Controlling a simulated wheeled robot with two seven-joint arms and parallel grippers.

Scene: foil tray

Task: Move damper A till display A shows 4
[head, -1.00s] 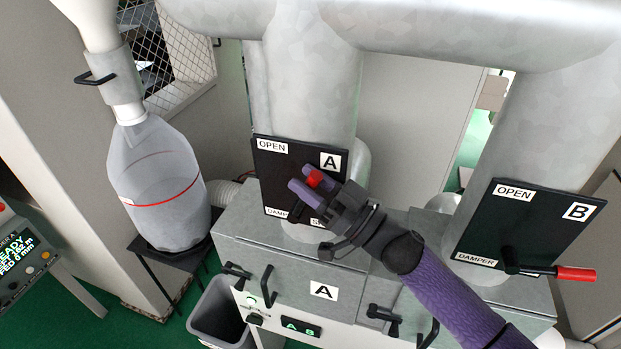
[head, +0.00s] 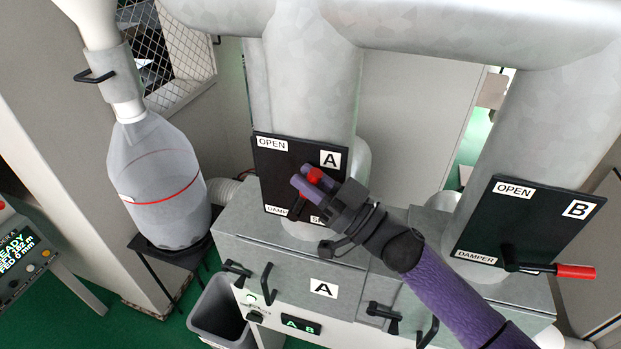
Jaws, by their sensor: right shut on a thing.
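Damper A's black plate (head: 272,158) is fixed on the left grey duct, with an "OPEN" label at its top left and an "A" label at its top right. My right gripper (head: 311,181) is in front of this plate, its purple fingers shut on the red handle of damper A (head: 315,174). Part of the dark lever shows just below the fingers; the gripper hides the rest and part of the lower labels. Display A (head: 301,325), on the white front panel below, shows green characters that look like "A 8", though the digit is small. My left gripper is not in view.
Damper B's plate (head: 520,222) is at the right, its red handle (head: 575,272) pointing right. A grey hood box (head: 323,289) with black latches juts out below damper A. A collection bag (head: 155,185) and a grey bin (head: 220,315) stand at the left.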

